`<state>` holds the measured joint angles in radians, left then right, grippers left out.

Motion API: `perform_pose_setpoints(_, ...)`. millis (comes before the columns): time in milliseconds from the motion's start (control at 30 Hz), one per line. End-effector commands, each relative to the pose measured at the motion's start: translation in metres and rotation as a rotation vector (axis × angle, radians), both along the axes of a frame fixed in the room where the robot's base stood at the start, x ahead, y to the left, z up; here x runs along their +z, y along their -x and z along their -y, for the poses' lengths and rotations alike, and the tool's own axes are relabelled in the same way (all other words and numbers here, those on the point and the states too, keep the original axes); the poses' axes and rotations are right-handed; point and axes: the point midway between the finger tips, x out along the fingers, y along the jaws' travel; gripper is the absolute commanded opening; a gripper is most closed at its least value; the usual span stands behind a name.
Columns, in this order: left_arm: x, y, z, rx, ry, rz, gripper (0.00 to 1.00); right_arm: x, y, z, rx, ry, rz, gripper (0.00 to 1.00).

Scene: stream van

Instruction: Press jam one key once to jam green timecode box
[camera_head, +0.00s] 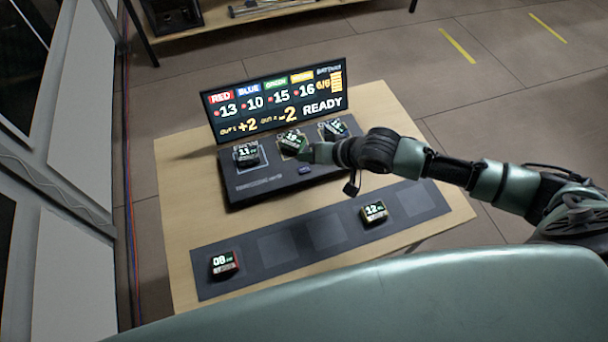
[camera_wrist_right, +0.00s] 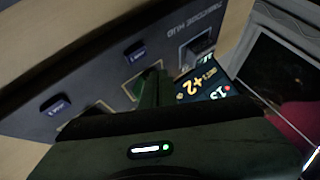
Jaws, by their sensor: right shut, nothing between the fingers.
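The dark timecode hub (camera_head: 265,185) stands on the table with three small boxes in its bays: a left box (camera_head: 247,153), a middle box (camera_head: 292,142) with green on it, and a right box (camera_head: 334,129). Which is the green timecode box is hard to read. A small blue key (camera_head: 305,170) is on the hub's front; the wrist view shows a key (camera_wrist_right: 135,50) and another key (camera_wrist_right: 55,104), labels unreadable. My right gripper (camera_head: 311,153) is shut and empty, beside the middle box; it also shows in the wrist view (camera_wrist_right: 152,85). Contact cannot be told. My left gripper is out of view.
A display (camera_head: 275,102) behind the hub reads RED 13, BLUE 10, GREEN 15, a fourth 16, OUT 1 +2, OUT 2 -2, READY. A dark mat (camera_head: 325,229) in front holds a red-edged box (camera_head: 223,264) and a yellow-edged box (camera_head: 374,212).

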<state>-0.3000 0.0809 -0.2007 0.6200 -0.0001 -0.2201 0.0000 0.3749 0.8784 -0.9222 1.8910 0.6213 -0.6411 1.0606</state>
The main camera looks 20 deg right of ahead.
Motion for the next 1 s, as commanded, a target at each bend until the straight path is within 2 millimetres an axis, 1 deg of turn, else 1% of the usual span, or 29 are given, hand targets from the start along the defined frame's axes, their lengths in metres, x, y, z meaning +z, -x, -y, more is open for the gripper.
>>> perform_pose_setpoints(33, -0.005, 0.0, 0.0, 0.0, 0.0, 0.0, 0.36, -0.01, 0.001, 0.0, -0.001, -0.001, -0.004, 0.0)
perform_pose_setpoints(200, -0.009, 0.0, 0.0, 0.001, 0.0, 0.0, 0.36, -0.02, 0.0, 0.0, -0.002, -0.002, -0.002, 0.0)
perform_pose_setpoints(1000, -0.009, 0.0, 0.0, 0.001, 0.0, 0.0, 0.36, -0.021, 0.0, 0.0, -0.001, -0.001, -0.002, 0.0)
